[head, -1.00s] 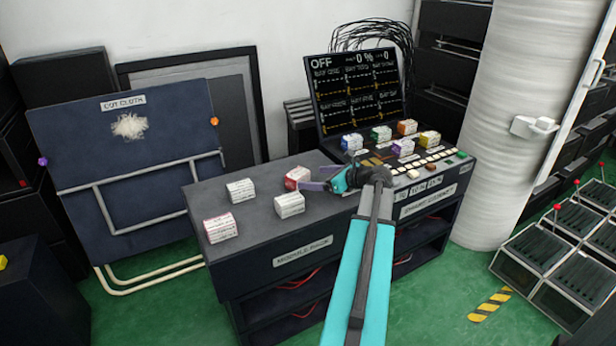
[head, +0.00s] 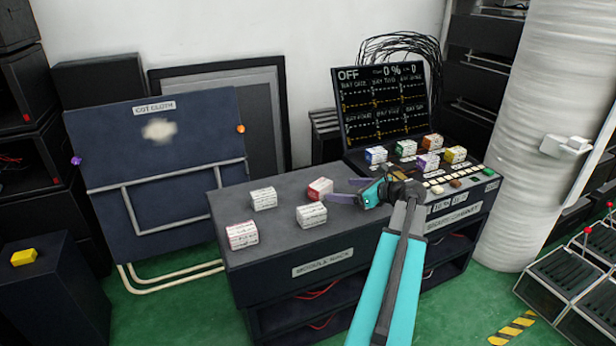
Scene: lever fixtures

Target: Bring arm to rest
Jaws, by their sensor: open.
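My arm reaches up from the bottom of the head view, a teal link with a dark strip. My gripper (head: 343,190) is at its end, over the dark module rack (head: 290,250). Its purple-grey fingers are open and point left. Nothing shows between them. A red-and-white block (head: 320,187) stands just beyond the fingers, and a white block (head: 311,215) stands in front of them. I cannot tell whether the fingers touch either one.
More white blocks (head: 263,198) stand on the rack. Coloured blocks (head: 405,147) sit by the switch console under a screen (head: 383,103) reading OFF. A blue board (head: 160,160) leans at left. A white column (head: 555,140) stands at right. Green floor (head: 175,310) shows in front.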

